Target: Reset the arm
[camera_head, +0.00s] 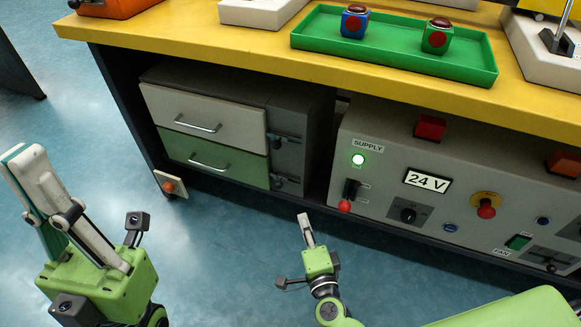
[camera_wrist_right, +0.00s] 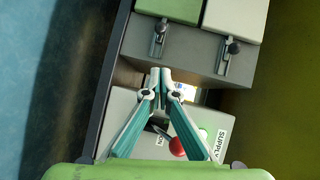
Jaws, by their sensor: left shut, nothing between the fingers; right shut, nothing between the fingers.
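My left gripper (camera_head: 27,160) is large in the left foreground of the head view, with its fingers pointing up and together. It is shut and empty, apart from the bench. My right gripper (camera_head: 304,218) is low in the middle of the head view, in front of the panel under the bench. It is shut with nothing in it. In the right wrist view its fingertips (camera_wrist_right: 161,74) meet in the middle. The red-knobbed lever (camera_wrist_right: 177,146) of the supply panel shows behind and between its fingers.
A yellow bench (camera_head: 205,50) spans the top, with a green tray (camera_head: 400,58) holding a blue and a green block with red dots. Below are a two-drawer cabinet (camera_head: 205,115) and a grey 24 V panel (camera_head: 380,125) with a lit green lamp. Blue floor (camera_head: 240,255) is open in front.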

